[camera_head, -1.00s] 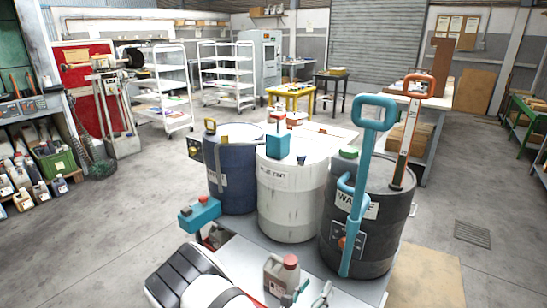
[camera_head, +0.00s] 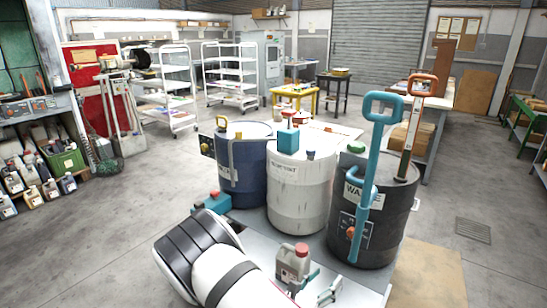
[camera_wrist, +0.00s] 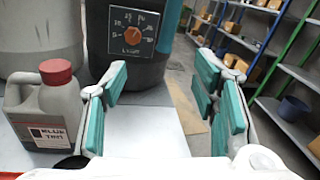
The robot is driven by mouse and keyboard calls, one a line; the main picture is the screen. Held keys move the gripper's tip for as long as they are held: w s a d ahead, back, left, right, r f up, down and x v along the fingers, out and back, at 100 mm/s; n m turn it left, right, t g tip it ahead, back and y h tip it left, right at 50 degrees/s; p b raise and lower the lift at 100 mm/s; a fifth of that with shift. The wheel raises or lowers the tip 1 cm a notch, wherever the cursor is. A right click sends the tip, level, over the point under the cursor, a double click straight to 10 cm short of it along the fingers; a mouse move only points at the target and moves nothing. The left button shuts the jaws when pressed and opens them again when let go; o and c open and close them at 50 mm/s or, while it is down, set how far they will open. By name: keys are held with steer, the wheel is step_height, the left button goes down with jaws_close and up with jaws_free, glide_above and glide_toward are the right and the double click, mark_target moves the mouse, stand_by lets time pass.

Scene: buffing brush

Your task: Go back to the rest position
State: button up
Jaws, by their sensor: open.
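My gripper (camera_head: 322,284) is low in the middle of the head view, at the end of my white and black arm. In the wrist view my gripper (camera_wrist: 163,85) shows its teal finger pads wide apart, with nothing between them. A grey jug with a red cap (camera_head: 293,264) stands on the grey metal surface beside my gripper. In the wrist view the jug (camera_wrist: 45,108) is left of the left finger, apart from it as far as I can tell. Bare metal surface (camera_wrist: 143,130) shows between the fingers.
A blue drum (camera_head: 243,172), a white drum (camera_head: 300,195) and a black waste drum (camera_head: 385,220) stand close beyond my gripper. A teal-handled tool (camera_head: 367,180) rises at the black drum's front. Storage racks (camera_wrist: 262,50) are at right in the wrist view. Open floor (camera_head: 110,240) lies left.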

steer(key=s+d+r+m+g+y+p, duration=0.1)
steer(key=s+d+r+m+g, duration=0.3)
steer(key=r+m, duration=0.3)
steer(key=s+d+r+m+g, duration=0.3)
steer(key=s+r+m+g, duration=0.15)
steer(key=r, duration=0.35)
steer(key=s+d+r+m+g+y+p, duration=0.1)
steer(key=s+d+r+m+g, duration=0.3)
steer(key=r+m, duration=0.3)
steer(key=s+a+r+m+t+y+p, duration=0.1)
steer(key=s+a+r+m+t+y, duration=0.1)
steer(key=s+r+m+y, duration=0.3)
steer(key=s+a+r+m+t+y+p, duration=0.2)
steer(key=s+r+m+y, duration=0.3)
steer(key=s+r, duration=0.6)
steer(key=s+a, duration=0.1)
steer(key=s, duration=0.2)
steer(key=shift+a+r+m+y, duration=0.3)
steer(key=shift+a+m, duration=0.05)
